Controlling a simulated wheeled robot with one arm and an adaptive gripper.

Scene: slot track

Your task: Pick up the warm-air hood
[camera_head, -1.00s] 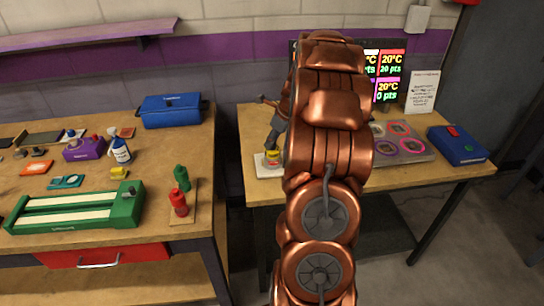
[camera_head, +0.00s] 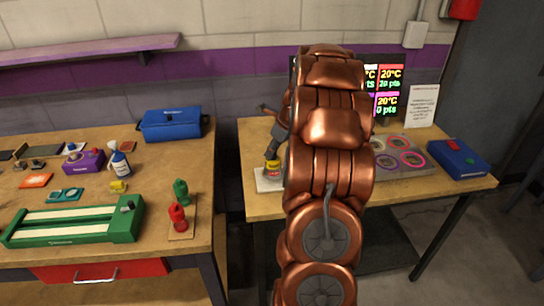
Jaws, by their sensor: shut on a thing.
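My gripper (camera_head: 272,153) shows at the left edge of my copper-coloured arm, over the back left of the right-hand table. It points down and is shut on a small yellow and red thing (camera_head: 272,166), which I take to be the warm-air hood. The hood appears a little above a pale square pad (camera_head: 266,183) on the table. The fingers are small and dark here, and my arm hides the space just right of them.
My arm hides the middle of the right table (camera_head: 458,187). A grey tray (camera_head: 404,172) with ringed discs and a blue box (camera_head: 457,158) stand to its right. The left table (camera_head: 160,248) holds a green device (camera_head: 75,224), bottles and a blue bag (camera_head: 171,123). A gap separates the tables.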

